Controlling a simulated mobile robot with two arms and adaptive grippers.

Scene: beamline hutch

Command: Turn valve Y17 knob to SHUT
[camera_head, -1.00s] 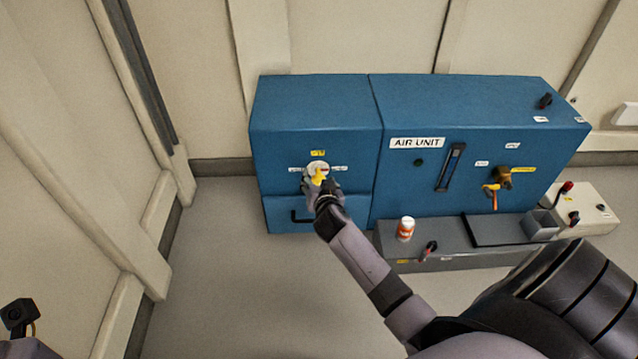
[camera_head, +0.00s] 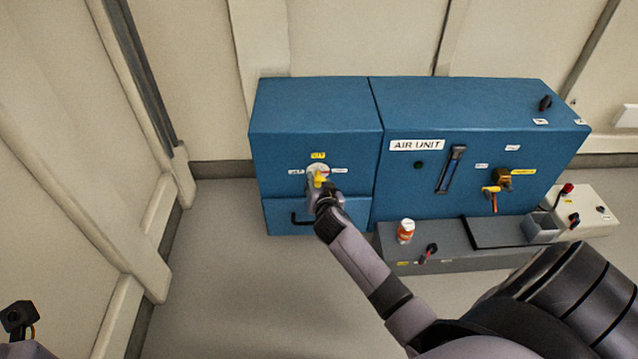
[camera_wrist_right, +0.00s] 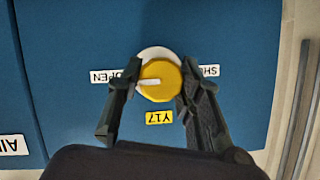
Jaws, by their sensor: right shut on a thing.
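The yellow valve knob (camera_head: 319,178) sits on a round white plate on the left part of the blue unit. In the right wrist view the knob (camera_wrist_right: 162,84) has a white pointer mark directed at the OPEN label (camera_wrist_right: 103,76). The SHUT label (camera_wrist_right: 209,71) is on the opposite side, partly hidden by a finger. The yellow Y17 tag (camera_wrist_right: 159,118) is beside the knob; the picture is upside down there. My right gripper (camera_head: 321,190) is shut on the knob, one finger on each side.
The AIR UNIT cabinet (camera_head: 440,110) has an orange handle (camera_head: 492,191) to the right. The floor at left is clear.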

